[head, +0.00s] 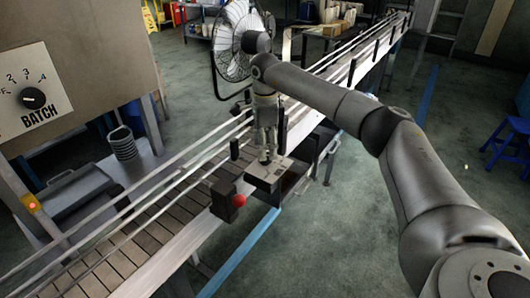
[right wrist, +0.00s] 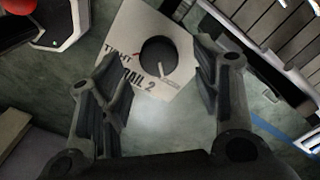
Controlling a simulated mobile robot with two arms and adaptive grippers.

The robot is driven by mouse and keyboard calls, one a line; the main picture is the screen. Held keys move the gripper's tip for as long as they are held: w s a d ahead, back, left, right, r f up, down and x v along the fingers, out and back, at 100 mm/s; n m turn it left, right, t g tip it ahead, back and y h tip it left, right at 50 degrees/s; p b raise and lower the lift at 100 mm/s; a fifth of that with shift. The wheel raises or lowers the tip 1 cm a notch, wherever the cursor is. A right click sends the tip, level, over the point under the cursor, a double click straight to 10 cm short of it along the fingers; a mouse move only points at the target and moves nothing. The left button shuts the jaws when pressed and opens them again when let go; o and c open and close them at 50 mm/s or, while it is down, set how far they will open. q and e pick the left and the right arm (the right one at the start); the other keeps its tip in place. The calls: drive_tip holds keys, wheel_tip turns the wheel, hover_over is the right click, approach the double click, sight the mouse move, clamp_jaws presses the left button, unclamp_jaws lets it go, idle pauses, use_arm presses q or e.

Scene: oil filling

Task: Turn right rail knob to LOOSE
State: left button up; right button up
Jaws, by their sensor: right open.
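The rail knob (right wrist: 159,56) is a round black dial on a pale plate (right wrist: 122,38) marked "TIGHT" and "RAIL 2". A light pointer shows on the dial's lower right. In the head view the plate (head: 258,178) is beside the conveyor, and my gripper hides much of the knob. My right gripper (head: 266,156) points down over the plate. My left gripper is not in view.
The slatted conveyor (head: 128,245) with metal guide rails runs diagonally through the scene. A red ball knob (head: 239,200) on a black block is close to the plate. A BATCH dial panel (head: 35,95) is at left, a fan (head: 232,40) behind, a blue stool (head: 508,140) at right.

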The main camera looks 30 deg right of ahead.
wheel_tip(320, 180, up, 9)
drive_tip(key=shift+f, duration=0.15)
idle(0.6)
